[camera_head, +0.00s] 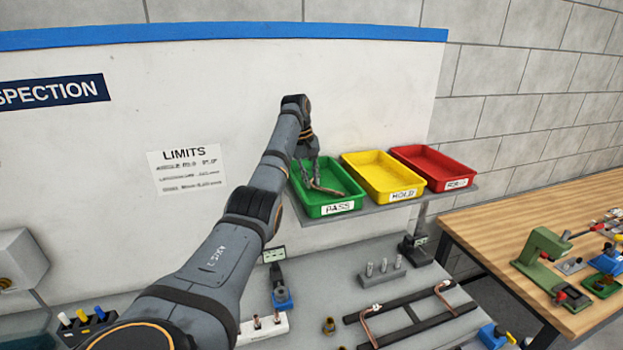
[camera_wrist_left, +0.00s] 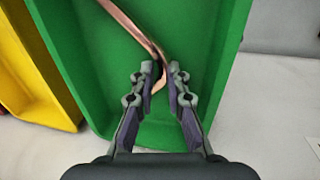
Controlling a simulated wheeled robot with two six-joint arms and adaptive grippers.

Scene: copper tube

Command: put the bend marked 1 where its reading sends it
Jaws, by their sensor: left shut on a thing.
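My left gripper (camera_head: 309,160) is over the green PASS bin (camera_head: 335,208), pointing down. In the left wrist view my left gripper (camera_wrist_left: 163,80) is shut on a copper bend (camera_wrist_left: 150,38). The bend passes between the fingertips and runs to the upper left over the floor of the green bin (camera_wrist_left: 212,45). The bend (camera_head: 320,187) also shows inside the bin's outline in the head view. I cannot tell whether it touches the bin floor, and no mark on it is readable. My right gripper is not in view.
The yellow HOLD bin (camera_head: 384,170) and a red bin (camera_head: 434,162) stand beside the green one on the shelf. A LIMITS sheet (camera_head: 188,171) hangs on the wall board. Below, a black rack (camera_head: 415,317) carries copper bends. A wooden bench (camera_head: 480,225) with tools stands right.

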